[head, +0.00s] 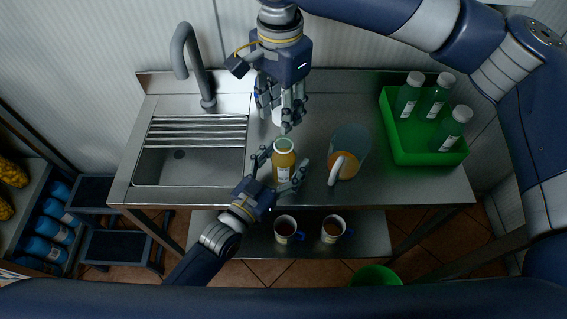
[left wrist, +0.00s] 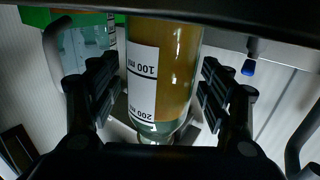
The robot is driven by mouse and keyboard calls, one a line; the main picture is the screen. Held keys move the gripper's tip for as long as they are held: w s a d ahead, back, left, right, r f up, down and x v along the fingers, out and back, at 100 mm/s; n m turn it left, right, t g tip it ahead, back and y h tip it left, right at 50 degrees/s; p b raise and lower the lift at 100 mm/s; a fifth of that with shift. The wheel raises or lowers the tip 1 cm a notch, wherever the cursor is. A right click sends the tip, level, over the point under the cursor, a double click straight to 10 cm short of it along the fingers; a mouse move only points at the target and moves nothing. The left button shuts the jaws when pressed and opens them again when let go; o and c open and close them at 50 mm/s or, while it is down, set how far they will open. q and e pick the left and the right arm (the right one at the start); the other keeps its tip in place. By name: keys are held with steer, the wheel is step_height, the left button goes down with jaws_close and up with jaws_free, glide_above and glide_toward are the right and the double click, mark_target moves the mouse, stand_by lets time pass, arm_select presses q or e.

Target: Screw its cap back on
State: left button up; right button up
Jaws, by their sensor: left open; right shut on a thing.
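The bottle (head: 283,165) of orange-yellow liquid stands upright near the counter's front edge. Its top looks uncapped, with a pale green rim. My left gripper (head: 277,181) is open, with its fingers on both sides of the bottle. The left wrist view shows the bottle (left wrist: 165,70) with its white measuring label between the spread fingers (left wrist: 160,100). My right gripper (head: 287,118) points down just above and behind the bottle's mouth. It is shut on a small white thing that looks like the cap (head: 278,117), partly hidden by the fingers.
A glass jug (head: 349,148) with orange liquid stands close right of the bottle. A green crate (head: 422,158) holds white-capped bottles at the right. The sink (head: 185,165) is at the left. Two mugs (head: 286,228) (head: 333,227) stand on the lower shelf.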

arm_select(q)
steer(key=c, duration=1.6)
arm_select(e)
glide_above(281, 136)
steer(key=s, duration=0.2)
steer(key=shift+f, duration=2.5)
steer(key=shift+f, duration=0.85)
steer(key=shift+f, duration=0.55)
arm_select(q)
jaws_close()
